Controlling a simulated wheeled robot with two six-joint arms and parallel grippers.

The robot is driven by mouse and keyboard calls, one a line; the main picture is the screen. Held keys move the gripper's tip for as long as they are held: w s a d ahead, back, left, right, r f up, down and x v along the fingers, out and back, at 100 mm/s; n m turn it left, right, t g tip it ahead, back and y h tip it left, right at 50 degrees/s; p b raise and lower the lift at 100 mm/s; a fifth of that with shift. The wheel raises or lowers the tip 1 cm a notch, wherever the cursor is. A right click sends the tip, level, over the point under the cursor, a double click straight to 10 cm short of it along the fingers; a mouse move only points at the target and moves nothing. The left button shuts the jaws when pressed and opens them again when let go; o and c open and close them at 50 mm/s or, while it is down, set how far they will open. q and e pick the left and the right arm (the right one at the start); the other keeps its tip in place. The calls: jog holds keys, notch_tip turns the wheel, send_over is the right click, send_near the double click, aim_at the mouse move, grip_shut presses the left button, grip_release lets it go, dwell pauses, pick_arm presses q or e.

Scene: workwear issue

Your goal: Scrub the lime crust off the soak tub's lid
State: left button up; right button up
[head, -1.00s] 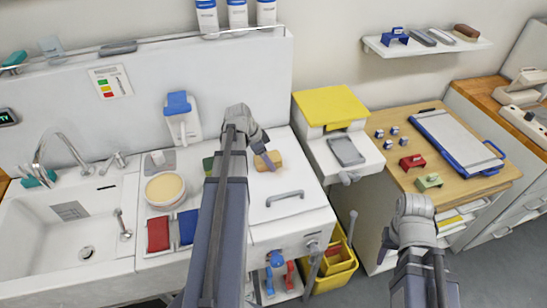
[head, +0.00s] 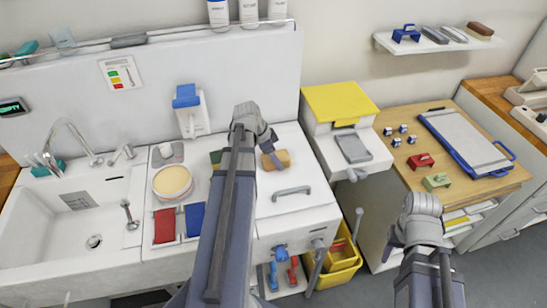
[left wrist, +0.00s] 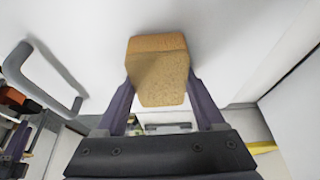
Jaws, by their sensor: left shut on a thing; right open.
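The soak tub's white lid (head: 308,172) lies flat at the middle of the counter, with a grey bar handle (head: 291,193) near its front. My left gripper (head: 272,156) is over the lid behind the handle, shut on a tan block (head: 281,159). In the left wrist view the block (left wrist: 158,75) sits between both fingers, against or just above the white lid (left wrist: 225,40); I cannot tell if it touches. I make out no lime crust; the block and arm hide part of the lid. My right gripper (head: 389,246) is open and empty, low at the right.
A green item (head: 216,157) shows partly behind my left arm. Right are a yellow-topped box (head: 340,101) and a wooden table (head: 475,188). A yellow bin (head: 342,262) stands below.

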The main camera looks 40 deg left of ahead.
aim_at(286, 159)
pick_arm(q)
jog(key=shift+w+d, duration=1.2)
jog(key=shift+w, duration=0.1)
jog(key=shift+w+d, duration=1.15)
jog(key=shift+w, duration=0.3)
jog(key=shift+s+d+r, duration=0.1)
jog(key=shift+s+d, duration=0.6)
jog(key=shift+s+a, duration=0.1)
jog(key=shift+a, duration=0.05)
jog(key=shift+s+a, duration=1.1)
jog(key=shift+s, duration=0.3)
jog(key=shift+s+a, duration=1.35)
jog(key=shift+s, duration=0.15)
